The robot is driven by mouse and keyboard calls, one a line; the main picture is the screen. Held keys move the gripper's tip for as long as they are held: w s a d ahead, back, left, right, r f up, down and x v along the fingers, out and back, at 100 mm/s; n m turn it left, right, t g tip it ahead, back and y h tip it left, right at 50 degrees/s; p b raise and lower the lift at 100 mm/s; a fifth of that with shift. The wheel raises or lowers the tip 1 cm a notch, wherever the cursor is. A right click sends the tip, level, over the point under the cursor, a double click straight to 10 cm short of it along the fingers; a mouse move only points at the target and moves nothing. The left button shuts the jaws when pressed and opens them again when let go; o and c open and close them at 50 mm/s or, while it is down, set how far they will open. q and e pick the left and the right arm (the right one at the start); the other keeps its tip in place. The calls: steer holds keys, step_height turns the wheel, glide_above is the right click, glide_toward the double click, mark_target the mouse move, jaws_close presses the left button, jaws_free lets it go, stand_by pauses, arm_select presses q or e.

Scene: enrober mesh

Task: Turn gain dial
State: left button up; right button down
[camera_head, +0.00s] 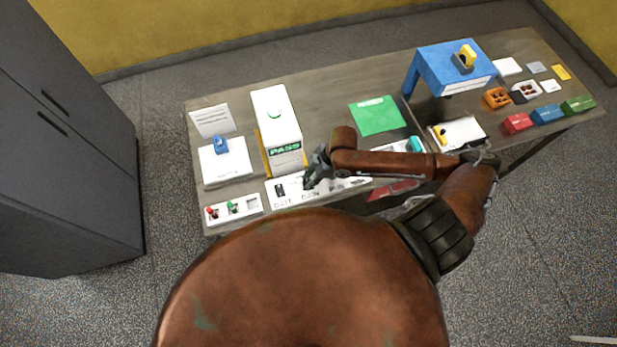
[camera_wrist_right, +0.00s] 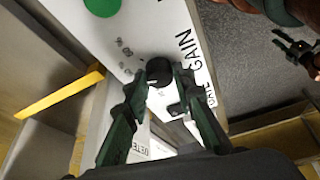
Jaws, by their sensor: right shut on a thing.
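The gain dial is a black round knob (camera_wrist_right: 159,71) on a white panel with printed marks and the word GAIN beside it. In the right wrist view my right gripper (camera_wrist_right: 160,88) has its fingertips on both sides of the knob and is shut on it. In the head view my right gripper (camera_head: 315,174) is at the white panel strip (camera_head: 350,184) along the table's front edge, and the knob is hidden there. A dark gripper-like shape (camera_wrist_right: 298,52), probably my left gripper, shows at the right of the wrist view; its jaws are unclear.
A white box with a PASS display (camera_head: 285,150) stands just behind the panel. A small panel with red and green switches (camera_head: 234,209) lies to the left. A green sheet (camera_head: 377,115), a blue stand (camera_head: 448,68) and small coloured blocks stand farther right. A grey cabinet (camera_head: 70,150) is at left.

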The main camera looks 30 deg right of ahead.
stand_by(0.4)
steer(key=c, duration=1.7)
jaws_free()
steer(key=shift+o, duration=0.2)
steer(key=v, duration=1.2)
steer(key=shift+s, duration=0.1)
